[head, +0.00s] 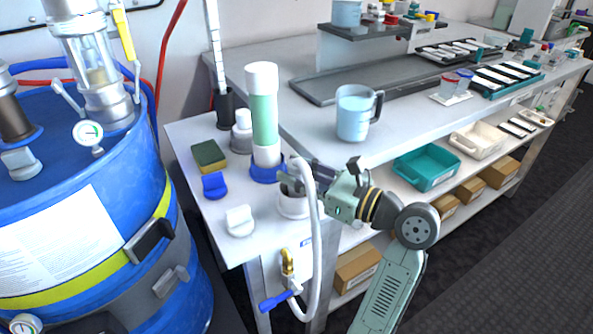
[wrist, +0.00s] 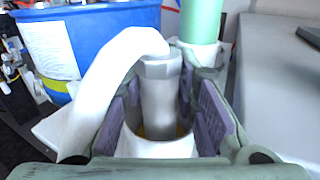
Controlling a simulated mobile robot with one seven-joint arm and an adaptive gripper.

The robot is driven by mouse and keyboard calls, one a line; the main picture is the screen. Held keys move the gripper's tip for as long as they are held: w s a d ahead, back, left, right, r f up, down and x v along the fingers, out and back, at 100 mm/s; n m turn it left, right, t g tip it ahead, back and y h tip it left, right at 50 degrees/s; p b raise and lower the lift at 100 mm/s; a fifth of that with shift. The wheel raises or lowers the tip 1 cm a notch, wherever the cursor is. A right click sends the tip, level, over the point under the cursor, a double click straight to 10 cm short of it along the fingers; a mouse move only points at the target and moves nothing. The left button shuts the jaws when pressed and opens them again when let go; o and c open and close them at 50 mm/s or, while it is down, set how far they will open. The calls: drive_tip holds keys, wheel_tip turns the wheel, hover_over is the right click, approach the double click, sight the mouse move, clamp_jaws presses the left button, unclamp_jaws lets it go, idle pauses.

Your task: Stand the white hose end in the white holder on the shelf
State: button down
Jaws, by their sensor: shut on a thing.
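The white hose (head: 312,230) rises from the shelf's front, arches over and comes down at its grey-white end (wrist: 160,95), which points downward. My gripper (head: 290,180) is shut on the hose end, with a purple-padded finger on each side of it in the wrist view. The white holder (head: 293,206), a round cup, stands on the shelf right below my gripper. In the wrist view the holder's rim (wrist: 160,149) surrounds the lower part of the hose end. How deep the end sits is hidden.
A green-and-white cylinder in a blue base (head: 263,125) stands close behind my gripper. A white knob (head: 239,221), blue clip (head: 214,186) and sponge (head: 208,156) lie to the left. The workbench with a jug (head: 355,113) is at the right. A blue drum (head: 90,220) stands left.

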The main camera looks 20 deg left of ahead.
drive_tip(key=shift+f, duration=0.1)
drive_tip(key=c, duration=1.6)
unclamp_jaws()
drive_tip(key=shift+o, duration=0.2)
drive_tip(key=shift+p+v, duration=0.85)
drive_tip(key=shift+v, duration=0.4)
drive_tip(key=p+v, duration=0.5)
drive_tip(key=v, duration=0.3)
drive_tip(key=shift+d, duration=0.25)
drive_tip(key=shift+s, duration=0.1)
